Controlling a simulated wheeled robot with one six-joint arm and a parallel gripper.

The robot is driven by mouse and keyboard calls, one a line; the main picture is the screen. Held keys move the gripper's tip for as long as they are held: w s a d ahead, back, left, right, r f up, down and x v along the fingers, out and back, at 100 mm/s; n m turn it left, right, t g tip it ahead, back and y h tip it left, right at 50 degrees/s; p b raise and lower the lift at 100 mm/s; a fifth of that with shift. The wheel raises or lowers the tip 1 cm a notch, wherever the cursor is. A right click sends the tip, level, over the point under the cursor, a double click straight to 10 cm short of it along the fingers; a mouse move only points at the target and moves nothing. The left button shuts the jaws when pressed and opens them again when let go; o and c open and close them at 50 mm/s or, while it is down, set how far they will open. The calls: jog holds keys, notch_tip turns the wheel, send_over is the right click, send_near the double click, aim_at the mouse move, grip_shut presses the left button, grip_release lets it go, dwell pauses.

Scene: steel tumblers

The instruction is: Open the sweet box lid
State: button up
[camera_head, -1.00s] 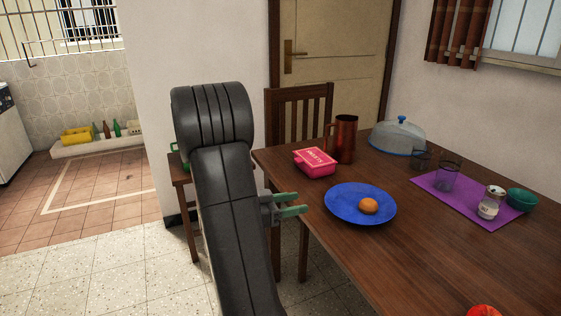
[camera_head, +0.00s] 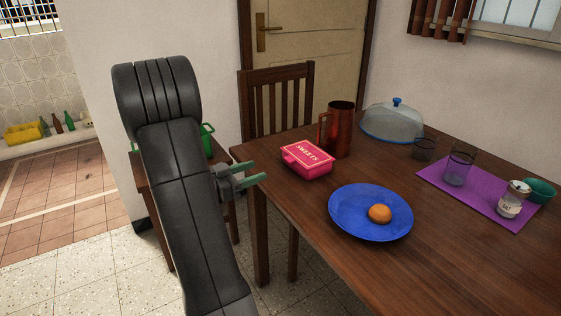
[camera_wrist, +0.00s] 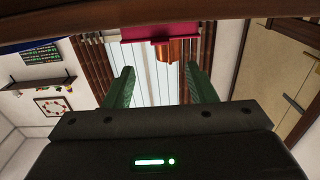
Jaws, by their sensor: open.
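The sweet box (camera_head: 307,160) is a pink-red box with "SWEETS" on its lid. It sits near the left edge of the wooden table, and its lid is down. My gripper (camera_head: 255,173) is open and empty, with green fingers, left of the box and apart from it, just off the table edge. In the wrist view the fingers of my gripper (camera_wrist: 158,90) are spread, and a pink-red part of the box (camera_wrist: 160,32) shows beyond them at the top.
A copper jug (camera_head: 341,130) stands right behind the box. A blue plate (camera_head: 350,222) with an orange (camera_head: 380,213) lies in front of it to the right. A purple mat (camera_head: 435,180) with glasses is further right. A chair (camera_head: 272,105) stands behind the table (camera_head: 300,205).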

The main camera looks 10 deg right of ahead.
aim_at(286, 160)
jog(key=x, duration=1)
jog(key=shift+f, duration=0.1)
grip_shut()
